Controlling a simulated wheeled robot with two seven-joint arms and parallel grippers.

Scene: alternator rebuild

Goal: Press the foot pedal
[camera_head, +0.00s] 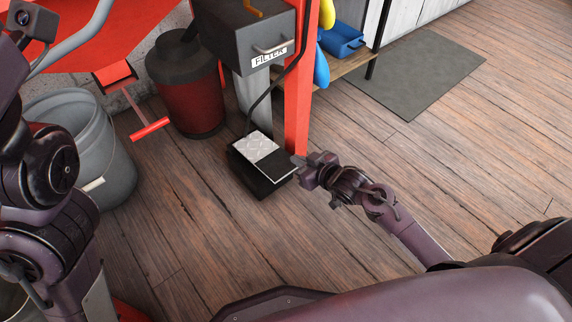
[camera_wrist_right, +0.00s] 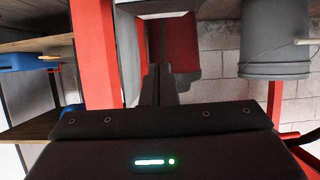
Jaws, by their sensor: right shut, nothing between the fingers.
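The foot pedal (camera_head: 258,150) sits on the wooden floor at the foot of a red post. It is a dark block with a tilted top plate, light patterned metal on one part and black on the rest. A black cable runs up from it. My right gripper (camera_head: 297,161) is shut and empty, its tips at the right edge of the pedal. I cannot tell whether they touch it. In the right wrist view the dark fingers (camera_wrist_right: 154,85) point ahead, and I cannot make out the pedal. My left arm shows at the left, but its gripper does not.
A grey box labelled FILTER (camera_head: 262,38) stands above the pedal beside the red post (camera_head: 300,100). A red canister (camera_head: 190,90) and a grey bucket (camera_head: 95,140) stand to the left. A grey mat (camera_head: 425,70) lies at the upper right. Floor in front of the pedal is clear.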

